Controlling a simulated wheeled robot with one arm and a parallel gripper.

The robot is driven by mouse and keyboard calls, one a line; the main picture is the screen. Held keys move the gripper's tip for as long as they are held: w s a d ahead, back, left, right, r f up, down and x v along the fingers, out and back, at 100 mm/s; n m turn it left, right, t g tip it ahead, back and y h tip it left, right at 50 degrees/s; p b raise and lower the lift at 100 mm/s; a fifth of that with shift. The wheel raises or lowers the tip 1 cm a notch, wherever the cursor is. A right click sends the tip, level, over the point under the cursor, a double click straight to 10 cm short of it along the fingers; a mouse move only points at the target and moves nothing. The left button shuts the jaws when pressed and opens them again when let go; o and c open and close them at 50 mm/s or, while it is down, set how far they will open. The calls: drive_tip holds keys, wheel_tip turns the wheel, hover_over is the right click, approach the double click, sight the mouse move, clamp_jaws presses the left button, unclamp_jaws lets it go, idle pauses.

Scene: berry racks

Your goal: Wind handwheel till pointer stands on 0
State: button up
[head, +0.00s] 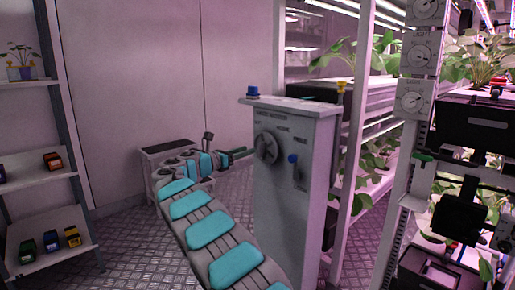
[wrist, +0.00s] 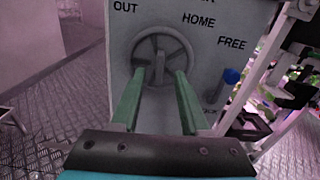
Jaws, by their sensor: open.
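The grey handwheel (head: 268,147) is on the front of a grey pedestal (head: 283,215). In the wrist view the handwheel (wrist: 163,45) fills the top middle, with its spokes visible. My gripper (head: 247,152) is in front of the wheel, just left of it in the head view. In the wrist view its green fingers (wrist: 159,72) are open and point at the wheel, one each side of a lower spoke or grip. I cannot tell whether they touch it. A green marker (head: 424,157) sits beside a graduated post at right; its reading is too small to make out.
A blue-knobbed lever (head: 293,159) is right of the wheel, near the word FREE in the wrist view. Dials marked LIGHT (head: 411,103) and plant racks (head: 375,135) stand at right. A shelf with small boxes (head: 55,247) is at left.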

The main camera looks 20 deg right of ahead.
sight(258, 147)
drive_tip(key=x, duration=0.6)
drive_tip(key=shift+d, duration=0.25)
drive_tip(key=shift+c, duration=0.3)
clamp_jaws()
